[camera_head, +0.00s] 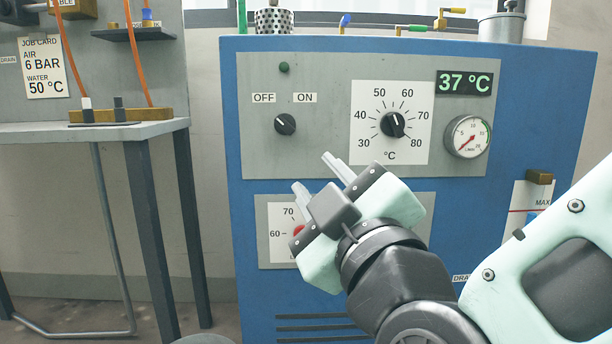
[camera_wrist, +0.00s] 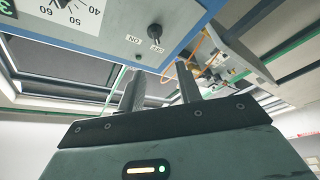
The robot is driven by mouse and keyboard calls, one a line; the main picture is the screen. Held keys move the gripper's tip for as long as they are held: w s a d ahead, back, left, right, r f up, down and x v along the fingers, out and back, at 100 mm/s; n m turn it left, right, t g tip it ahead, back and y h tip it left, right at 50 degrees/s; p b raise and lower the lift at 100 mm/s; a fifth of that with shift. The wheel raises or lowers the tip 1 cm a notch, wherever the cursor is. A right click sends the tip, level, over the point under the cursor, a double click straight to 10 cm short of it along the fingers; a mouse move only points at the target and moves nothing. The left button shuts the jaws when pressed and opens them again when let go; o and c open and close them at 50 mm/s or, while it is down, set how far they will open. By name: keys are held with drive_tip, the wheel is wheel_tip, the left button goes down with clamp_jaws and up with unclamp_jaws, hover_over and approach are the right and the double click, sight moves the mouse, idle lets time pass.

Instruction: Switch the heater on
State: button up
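The blue heater cabinet (camera_head: 540,75) stands ahead with a grey control panel (camera_head: 320,165). Its small black OFF/ON knob (camera_head: 285,124) sits below the OFF label (camera_head: 264,98) and the ON label (camera_head: 305,98). The knob's mark appears to lean toward OFF. The knob also shows in the wrist view (camera_wrist: 155,31). A small dark green lamp (camera_head: 284,68) above it looks unlit. My gripper (camera_head: 318,177) is open and empty, below and right of the knob, apart from it. Its two spread fingers also show in the wrist view (camera_wrist: 160,70).
Right of the knob are a temperature dial (camera_head: 393,124), a 37 °C display (camera_head: 465,83) and a round gauge (camera_head: 467,136). A lower panel with a red part (camera_head: 298,230) is partly hidden by my gripper. A grey table (camera_head: 80,133) with orange hoses stands left.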

drive_tip(key=p, duration=1.4)
approach(287, 128)
drive_tip(key=shift+t+h, duration=0.3)
drive_tip(key=b+x, duration=0.3)
drive_tip(key=x, duration=0.6)
drive_tip(key=shift+a+f, duration=0.2)
clamp_jaws()
